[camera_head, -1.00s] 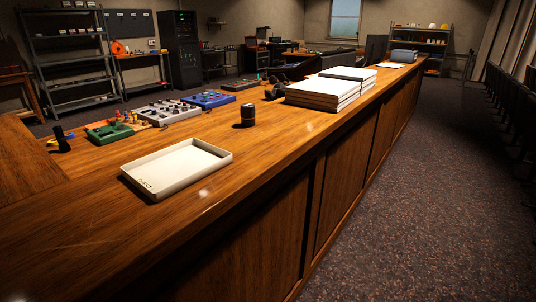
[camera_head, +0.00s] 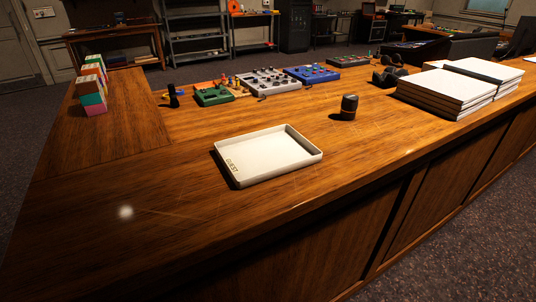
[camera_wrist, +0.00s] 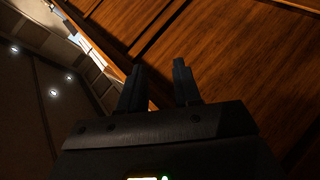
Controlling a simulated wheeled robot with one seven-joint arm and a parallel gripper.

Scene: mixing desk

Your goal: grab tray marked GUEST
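A shallow white tray (camera_head: 268,153) marked GUEST on its left short side lies flat and empty on the wooden desk (camera_head: 130,220), in the middle of the head view. My gripper (camera_wrist: 160,84) shows only in the wrist view, with its two dark fingers apart and nothing between them. Wood panels of the desk front appear beyond the fingers there. The tray is not visible in the wrist view, and my gripper is not in the head view.
A dark cylinder (camera_head: 349,107) stands right of the tray, with stacks of white paper (camera_head: 446,91) farther right. Behind are a green board (camera_head: 213,96), a grey panel (camera_head: 268,82) and a blue panel (camera_head: 311,74). Colored boxes (camera_head: 93,88) stand at left. Desk around the tray's front and left is clear.

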